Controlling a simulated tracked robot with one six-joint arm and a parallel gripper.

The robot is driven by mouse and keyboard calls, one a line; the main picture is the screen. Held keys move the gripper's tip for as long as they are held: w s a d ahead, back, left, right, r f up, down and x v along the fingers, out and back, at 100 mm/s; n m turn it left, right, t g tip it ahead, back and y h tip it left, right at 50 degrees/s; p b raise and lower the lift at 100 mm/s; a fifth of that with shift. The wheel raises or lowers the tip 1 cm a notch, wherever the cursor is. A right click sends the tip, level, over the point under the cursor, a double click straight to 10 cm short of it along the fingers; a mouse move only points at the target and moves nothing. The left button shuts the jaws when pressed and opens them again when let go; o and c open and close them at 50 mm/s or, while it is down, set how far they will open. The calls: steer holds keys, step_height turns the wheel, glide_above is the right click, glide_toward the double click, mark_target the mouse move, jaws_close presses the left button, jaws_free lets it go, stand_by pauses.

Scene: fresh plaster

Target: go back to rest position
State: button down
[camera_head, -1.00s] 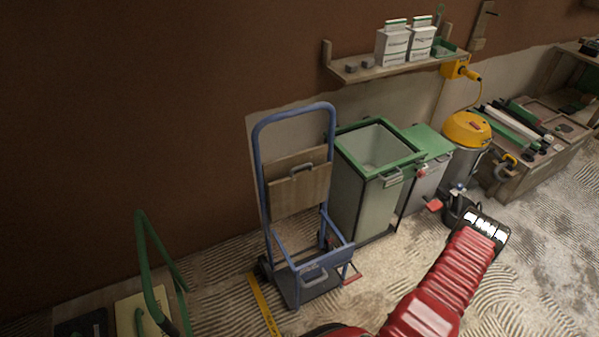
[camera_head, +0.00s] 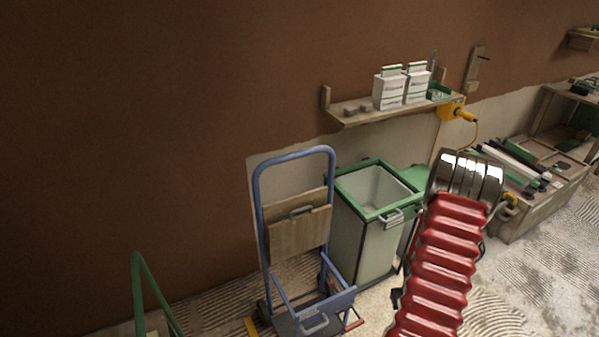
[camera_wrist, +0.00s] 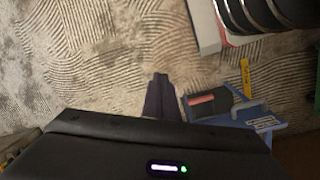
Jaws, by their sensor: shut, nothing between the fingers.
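My red ribbed arm with its silver wrist ring rises at the right of the head view, in front of the bins. My gripper is hidden in that view. In the wrist view my gripper (camera_wrist: 162,98) shows as dark fingers, shut with nothing between them, pointing over the combed plaster floor (camera_wrist: 110,50). The blue base of a hand truck (camera_wrist: 235,112) lies just right of the fingers in that picture, and I cannot tell the gap between them.
The blue hand truck (camera_head: 257,179) stands against the brown wall. A green-rimmed bin (camera_head: 364,235) is beside it. A shelf (camera_head: 352,121) above holds white boxes (camera_head: 389,92). A wooden bench (camera_head: 545,205) is at the right. A green rail (camera_head: 140,290) is at lower left.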

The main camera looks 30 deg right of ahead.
steer(key=w+a+r, duration=0.3)
steer(key=a+r, duration=0.4)
steer(key=r, duration=0.4)
steer(key=w+a+r, duration=0.3)
steer(key=a+r, duration=0.3)
steer(key=r, duration=0.6)
steer(key=s+a+r+n+t, duration=0.1)
steer(key=a+r+n+t, duration=0.4)
steer(key=a+r, duration=1.9)
steer(key=a+t, duration=0.2)
steer(key=a, duration=0.1)
steer(key=shift+a+r+n, duration=0.25)
steer(key=shift+r+n, duration=0.05)
steer(key=shift+n, duration=0.1)
steer(key=shift+s, duration=0.15)
